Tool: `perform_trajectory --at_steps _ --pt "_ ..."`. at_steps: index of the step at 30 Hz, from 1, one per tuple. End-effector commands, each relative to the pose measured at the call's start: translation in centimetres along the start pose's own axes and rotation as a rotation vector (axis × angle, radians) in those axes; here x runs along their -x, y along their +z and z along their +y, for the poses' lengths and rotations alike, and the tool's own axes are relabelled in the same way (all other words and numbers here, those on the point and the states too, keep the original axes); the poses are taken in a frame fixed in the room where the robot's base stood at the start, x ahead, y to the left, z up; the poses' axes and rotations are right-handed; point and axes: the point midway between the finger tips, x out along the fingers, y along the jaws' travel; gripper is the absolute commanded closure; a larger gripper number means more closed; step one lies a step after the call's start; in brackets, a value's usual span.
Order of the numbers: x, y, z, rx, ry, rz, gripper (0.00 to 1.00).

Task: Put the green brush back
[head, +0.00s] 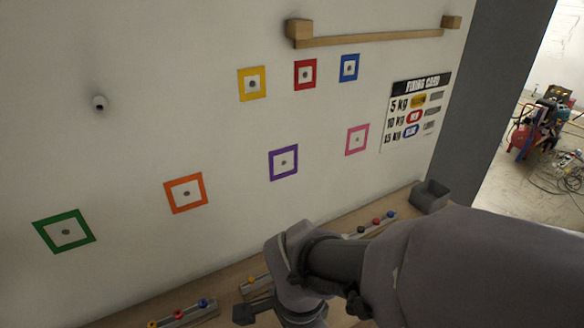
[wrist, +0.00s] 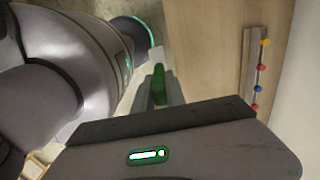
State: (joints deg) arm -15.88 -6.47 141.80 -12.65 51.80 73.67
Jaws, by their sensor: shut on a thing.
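My gripper (wrist: 155,88) is shut on a green thing (wrist: 160,86), which I take to be the green brush. Only a narrow green part of it shows in the wrist view, between the fingers and above the gripper's body. The rest is hidden, and I cannot make the brush out in the head view. A green square outline (head: 64,232) with a grey dot in its middle is on the wall at the lower left of the head view. My arm is at the bottom centre and right, away from that outline.
Orange (head: 185,193), purple (head: 283,162), pink (head: 357,139), yellow (head: 252,83), red (head: 305,74) and blue (head: 349,67) outlines mark the wall. A peg (head: 99,102) juts out at left, a wooden rail (head: 375,38) above. Rails with coloured knobs (head: 178,315) lie on the ledge below.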

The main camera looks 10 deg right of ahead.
Motion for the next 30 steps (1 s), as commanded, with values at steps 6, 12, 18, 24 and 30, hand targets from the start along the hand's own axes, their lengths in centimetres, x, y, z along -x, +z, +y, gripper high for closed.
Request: perform_trajectory --at_steps 6,12,18,24,30 --pt "-1.0 -5.7 -5.0 -0.007 0.005 0.0 1.0" --pt "-1.2 -9.0 -7.9 -0.001 0.005 0.0 1.0" --pt "-2.8 -10.3 -9.1 0.001 0.008 0.0 1.0" --pt "-5.0 -10.3 -9.0 0.002 0.006 0.001 1.0" --pt "-5.0 -10.3 -9.0 0.002 0.006 0.001 0.8"
